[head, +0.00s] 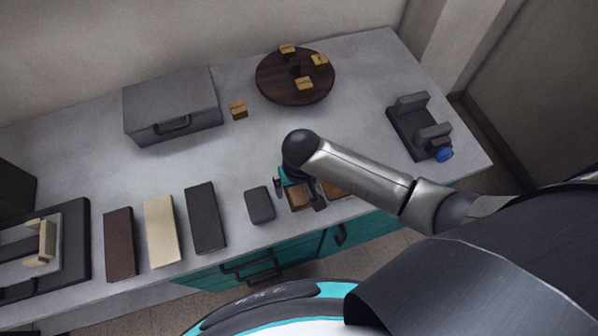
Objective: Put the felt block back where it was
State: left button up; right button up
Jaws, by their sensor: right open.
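A small dark grey block with rounded edges (260,205), which looks like the felt block, lies on the counter near its front edge. My right gripper (298,194) is just to the right of it, open and pointing down. A brown block (300,198) shows between and below its fingers; I cannot tell whether they touch it. Another brown piece (333,190) is partly hidden behind my right forearm. My left gripper is not in view.
Dark brown (120,245), cream (162,230) and black (206,218) slabs lie left of the grey block. A grey case (172,105), a round dark turntable (275,88) with small tan blocks, and a black device (412,135) stand farther back. The counter's middle is clear.

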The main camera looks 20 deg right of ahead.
aim_at(300, 196)
notch_tip(300, 196, up, 9)
jog(key=s+p, duration=0.1)
jog(key=p, duration=0.1)
jog(key=shift+s+f, duration=0.1)
jog(key=shift+f, duration=0.05)
